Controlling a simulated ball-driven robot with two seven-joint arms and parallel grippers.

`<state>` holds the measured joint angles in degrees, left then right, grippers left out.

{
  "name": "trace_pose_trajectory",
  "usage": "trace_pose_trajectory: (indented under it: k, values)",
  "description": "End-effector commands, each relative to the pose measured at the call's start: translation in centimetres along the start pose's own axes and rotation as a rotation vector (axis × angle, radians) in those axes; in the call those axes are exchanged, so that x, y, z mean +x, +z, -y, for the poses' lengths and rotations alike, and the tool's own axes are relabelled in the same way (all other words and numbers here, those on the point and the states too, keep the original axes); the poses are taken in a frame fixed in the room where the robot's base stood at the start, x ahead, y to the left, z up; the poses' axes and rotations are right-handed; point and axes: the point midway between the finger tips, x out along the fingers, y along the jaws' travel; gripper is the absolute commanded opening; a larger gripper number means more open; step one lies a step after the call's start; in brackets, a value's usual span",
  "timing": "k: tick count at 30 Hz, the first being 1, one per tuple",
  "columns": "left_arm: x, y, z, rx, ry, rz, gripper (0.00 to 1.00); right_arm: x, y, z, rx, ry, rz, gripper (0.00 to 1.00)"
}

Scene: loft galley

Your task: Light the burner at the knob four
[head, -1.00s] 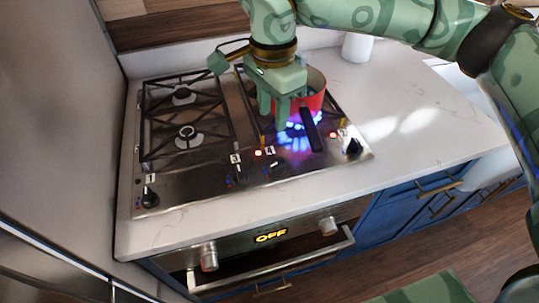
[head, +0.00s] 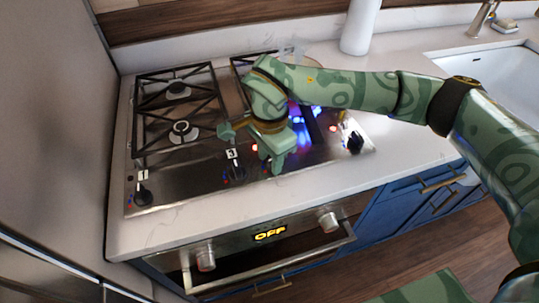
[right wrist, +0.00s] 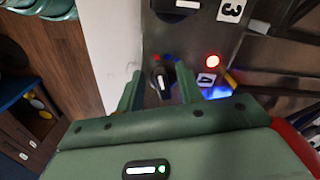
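The knob four (right wrist: 160,78) is a dark knob with a white mark, beside the label 4 (right wrist: 207,78) in the right wrist view. My right gripper (head: 277,166) reaches down at the front of the cooktop and hides this knob in the head view. In the right wrist view its fingers (right wrist: 159,92) are open, one on each side of the knob, with gaps showing. A red light (right wrist: 212,60) glows by the label. Blue flame (head: 299,122) shows at the burner behind my gripper. My left gripper is not in view.
Knob 3 (head: 236,174) sits close left of my gripper, knob 1 (head: 142,194) farther left, and another knob (head: 355,142) at right. A red pan (right wrist: 298,145) shows at the right wrist view's edge. The oven display (head: 270,234) reads OFF.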

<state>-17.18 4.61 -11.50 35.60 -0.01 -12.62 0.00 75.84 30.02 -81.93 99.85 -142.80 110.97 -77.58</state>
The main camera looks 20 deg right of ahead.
Motion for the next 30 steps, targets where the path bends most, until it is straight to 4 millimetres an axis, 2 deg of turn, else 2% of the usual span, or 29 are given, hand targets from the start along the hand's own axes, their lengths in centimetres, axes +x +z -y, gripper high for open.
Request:
trace_pose_trajectory:
  k: [3,7,20,30]
  values:
    - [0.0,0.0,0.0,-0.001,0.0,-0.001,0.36,0.0,0.0,0.0,0.0,0.0,0.0,0.36]
    - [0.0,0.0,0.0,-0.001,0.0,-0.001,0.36,0.0,0.0,0.0,0.0,0.0,0.0,0.0]
    - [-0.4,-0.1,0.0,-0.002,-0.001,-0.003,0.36,-0.2,0.0,0.1,0.05,-0.001,-0.001,0.0]
    - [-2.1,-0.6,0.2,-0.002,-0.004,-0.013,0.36,-0.4,-0.1,0.5,0.288,-0.001,-0.001,0.0]
